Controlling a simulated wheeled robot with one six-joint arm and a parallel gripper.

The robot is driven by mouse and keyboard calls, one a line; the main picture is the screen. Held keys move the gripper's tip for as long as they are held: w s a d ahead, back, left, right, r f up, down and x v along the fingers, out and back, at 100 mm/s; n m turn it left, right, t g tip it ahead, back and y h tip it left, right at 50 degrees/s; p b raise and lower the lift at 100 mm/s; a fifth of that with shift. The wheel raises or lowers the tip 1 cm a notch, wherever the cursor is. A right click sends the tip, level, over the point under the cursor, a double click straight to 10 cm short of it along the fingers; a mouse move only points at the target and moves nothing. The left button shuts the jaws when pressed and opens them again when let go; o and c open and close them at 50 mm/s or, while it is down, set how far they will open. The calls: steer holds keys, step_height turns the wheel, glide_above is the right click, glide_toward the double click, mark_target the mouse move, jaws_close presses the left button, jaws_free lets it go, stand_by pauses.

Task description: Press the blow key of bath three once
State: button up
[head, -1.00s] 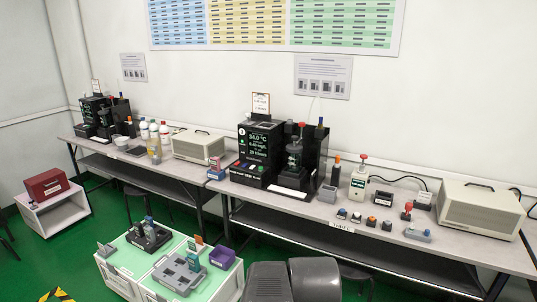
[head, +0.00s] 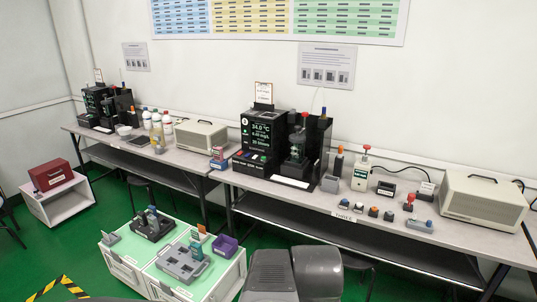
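A black bath tester (head: 262,127) with a lit screen stands on the near bench. Its screen shows 24.0 °C and further lines too small to read surely. A row of small coloured keys (head: 250,161) runs along its front base; I cannot read their labels or tell which is the blow key. A round badge is on its upper left, its number unclear. A second black tester (head: 103,106) stands on the far left bench, its number not legible. My gripper is not in view; only dark grey parts of my own body show at the bottom middle.
The near bench also holds a bottle with a red top (head: 362,170), several small coloured buttons (head: 373,211) and a beige case (head: 481,204). A low green-topped cabinet (head: 205,282) with trays stands before the benches. Green floor shows between them.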

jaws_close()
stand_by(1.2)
